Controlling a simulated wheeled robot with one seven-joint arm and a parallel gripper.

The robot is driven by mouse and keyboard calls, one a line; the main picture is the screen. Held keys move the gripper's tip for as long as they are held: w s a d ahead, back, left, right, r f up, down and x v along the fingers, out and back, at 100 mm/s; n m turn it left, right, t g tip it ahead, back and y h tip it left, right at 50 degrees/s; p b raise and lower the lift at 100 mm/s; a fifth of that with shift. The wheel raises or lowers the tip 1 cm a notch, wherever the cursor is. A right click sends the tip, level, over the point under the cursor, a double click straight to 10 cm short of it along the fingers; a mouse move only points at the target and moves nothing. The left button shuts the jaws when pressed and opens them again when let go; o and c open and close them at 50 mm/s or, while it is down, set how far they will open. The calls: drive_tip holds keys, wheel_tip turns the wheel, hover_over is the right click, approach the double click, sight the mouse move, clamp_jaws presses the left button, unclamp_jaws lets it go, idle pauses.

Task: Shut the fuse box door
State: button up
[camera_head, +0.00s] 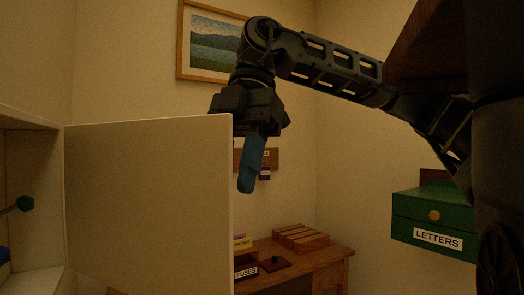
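The fuse box (28,122) is a cream box cut off by the left edge of the picture. Its cream door (150,200) stands wide open, hinged at the box's right side and reaching toward the picture's middle. My gripper (247,190) points down just right of the door's free edge. Its blue fingers overlap in this view, so the gap between them is hidden. I see nothing held, and I cannot tell whether the fingers touch the door.
A wooden desk (330,258) with a slatted wooden block (300,238) and a "FUSES" label stands below. A green "LETTERS" box (432,215) is at right. A framed picture (210,45) hangs behind.

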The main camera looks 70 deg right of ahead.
drive_tip(key=s+d+r+p, duration=0.2)
drive_tip(key=d, duration=1.1)
drive_tip(key=shift+s+r, duration=0.15)
drive_tip(key=shift+r, duration=0.15)
drive_tip(key=shift+c, duration=0.2)
